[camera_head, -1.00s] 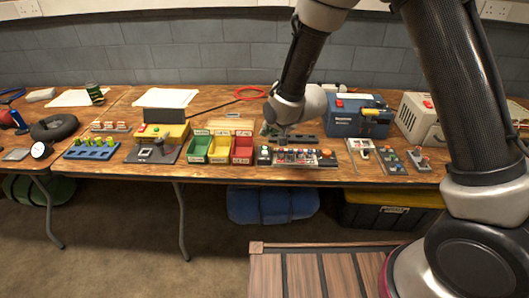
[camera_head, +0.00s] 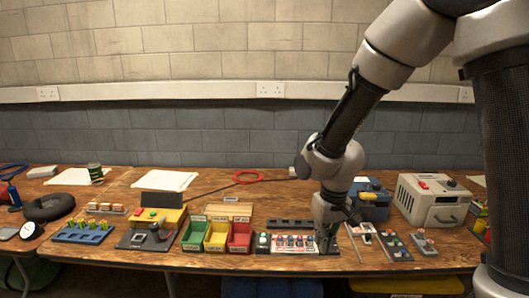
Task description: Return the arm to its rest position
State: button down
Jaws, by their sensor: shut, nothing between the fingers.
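My arm comes in from the upper right and reaches down over the wooden workbench (camera_head: 120,190). My gripper (camera_head: 326,246) points down at the right end of a panel with several coloured buttons or caps (camera_head: 292,242). The gripper is shut with nothing visible held in it. It is small and dark in the picture, and I cannot tell whether its tips touch the panel.
Green, yellow and red bins (camera_head: 217,234) stand left of the panel. A blue box (camera_head: 371,204) and a beige metal case (camera_head: 432,199) stand behind and right of my gripper. Small switch units (camera_head: 397,247) lie to its right. The wall is behind the bench.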

jog(key=s+d+r+m+t, duration=0.1)
jog(key=s+d+r+t, duration=0.1)
jog(key=s+d+r, duration=0.6)
jog(key=s+d+r+m+t, duration=0.1)
jog(key=s+d+r+m, duration=0.1)
jog(key=s+d+r, duration=0.5)
jog(key=d+r, duration=0.5)
jog(key=d, duration=0.1)
jog(key=shift+s+r+t+h, duration=0.35)
jog(key=shift+t+h, duration=0.05)
